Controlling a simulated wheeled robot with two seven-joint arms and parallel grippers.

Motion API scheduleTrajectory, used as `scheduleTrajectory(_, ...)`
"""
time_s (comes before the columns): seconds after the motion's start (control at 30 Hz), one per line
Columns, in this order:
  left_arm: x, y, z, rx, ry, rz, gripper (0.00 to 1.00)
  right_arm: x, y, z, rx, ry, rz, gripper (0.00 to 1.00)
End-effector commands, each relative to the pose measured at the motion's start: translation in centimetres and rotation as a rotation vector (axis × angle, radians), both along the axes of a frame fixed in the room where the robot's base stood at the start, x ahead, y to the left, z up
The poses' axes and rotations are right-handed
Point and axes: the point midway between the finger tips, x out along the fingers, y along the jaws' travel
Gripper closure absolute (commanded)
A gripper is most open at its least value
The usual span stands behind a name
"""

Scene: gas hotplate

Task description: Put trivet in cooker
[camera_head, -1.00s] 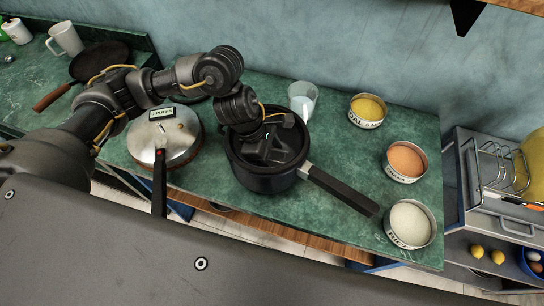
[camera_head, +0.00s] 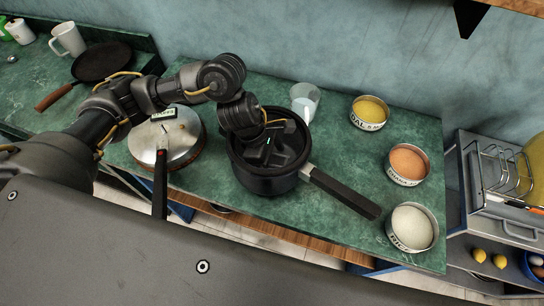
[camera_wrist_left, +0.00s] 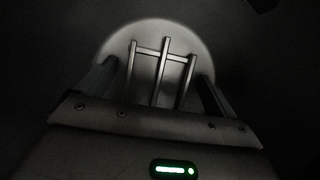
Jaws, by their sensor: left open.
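The cooker (camera_head: 270,184) is a black open pot with a long dark handle, on the green counter. My left gripper (camera_head: 277,155) reaches down inside it. In the left wrist view the trivet (camera_wrist_left: 160,72), a small metal rack of parallel bars joined by a crossbar, is at the pot's pale round bottom. The open fingers of my left gripper (camera_wrist_left: 160,88) stand to either side of the trivet, apart from its bars as far as I can tell. In the head view the trivet is hidden by the gripper and pot wall. My right gripper is not in view.
Tins of yellow (camera_head: 369,110), orange (camera_head: 407,165) and white (camera_head: 411,228) contents line the right. A dark skillet (camera_head: 100,62) sits far left.

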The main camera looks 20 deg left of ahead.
Motion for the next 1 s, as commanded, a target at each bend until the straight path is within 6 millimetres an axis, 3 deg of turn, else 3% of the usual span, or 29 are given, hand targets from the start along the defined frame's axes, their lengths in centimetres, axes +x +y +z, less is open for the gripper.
scheduleTrajectory(0.17, 0.2, 0.4, 1.3, 0.0, -0.007, 0.0, 0.07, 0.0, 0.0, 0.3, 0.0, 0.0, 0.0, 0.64)
scheduleTrajectory(0.6, 0.0, 3.8, 9.3, 0.001, -0.006, 0.0, 0.07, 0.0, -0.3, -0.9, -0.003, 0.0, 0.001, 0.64)
scheduleTrajectory(0.8, 0.0, 4.5, 11.1, 0.0, -0.002, 0.001, 0.07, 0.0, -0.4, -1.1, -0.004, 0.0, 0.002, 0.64)
scheduleTrajectory(1.0, -0.1, 4.6, 11.4, 0.0, 0.0, 0.0, 0.07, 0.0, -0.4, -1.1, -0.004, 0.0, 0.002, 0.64)
